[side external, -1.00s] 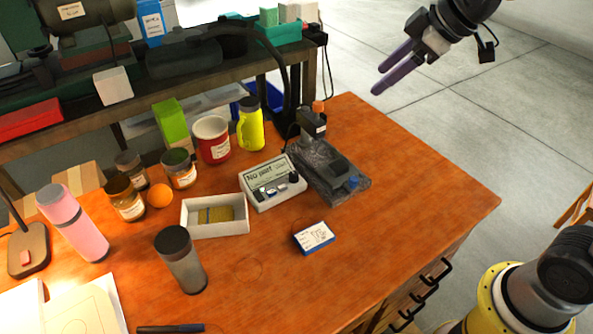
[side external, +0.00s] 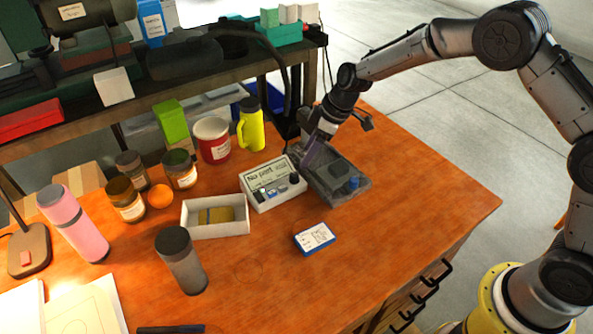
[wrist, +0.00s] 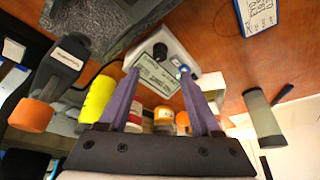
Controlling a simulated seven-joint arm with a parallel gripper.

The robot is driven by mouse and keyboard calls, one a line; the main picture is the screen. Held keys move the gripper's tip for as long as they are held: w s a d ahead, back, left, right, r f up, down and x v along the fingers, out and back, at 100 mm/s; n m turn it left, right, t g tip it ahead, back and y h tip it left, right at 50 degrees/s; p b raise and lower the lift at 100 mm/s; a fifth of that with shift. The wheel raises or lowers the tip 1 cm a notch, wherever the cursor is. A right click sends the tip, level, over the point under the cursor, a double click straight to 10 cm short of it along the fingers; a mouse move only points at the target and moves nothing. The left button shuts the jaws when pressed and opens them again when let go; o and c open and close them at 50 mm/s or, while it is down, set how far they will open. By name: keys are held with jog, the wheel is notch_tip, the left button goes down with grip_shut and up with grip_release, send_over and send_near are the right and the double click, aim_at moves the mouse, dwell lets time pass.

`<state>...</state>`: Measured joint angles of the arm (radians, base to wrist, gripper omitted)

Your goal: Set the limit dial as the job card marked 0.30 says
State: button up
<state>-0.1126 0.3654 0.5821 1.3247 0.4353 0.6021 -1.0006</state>
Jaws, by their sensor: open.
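A white control box (side external: 268,196) with a display reading "No part" stands mid-table. Its black dial (side external: 293,178) is at the right end of its face; the setting is too small to read. In the wrist view the box (wrist: 178,40) and black dial (wrist: 160,50) lie beyond my fingertips, with a green light beside the display. A blue-edged card block (side external: 314,238) lies in front of the box, also in the wrist view (wrist: 257,14); its writing is not legible. My gripper (wrist: 158,72), purple-fingered, is open and empty, above and behind the box's dial end.
A dark grey fixture (side external: 350,190) stands right beside the box. An open white tray (side external: 215,228) holds a yellowish item at left. A yellow bottle (side external: 250,125), red mug (side external: 213,140) and several jars stand behind. The table's right front is clear.

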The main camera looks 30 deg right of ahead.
aim_at(294, 174)
jog(key=x, duration=0.8)
jog(key=shift+f, duration=0.2)
grip_shut()
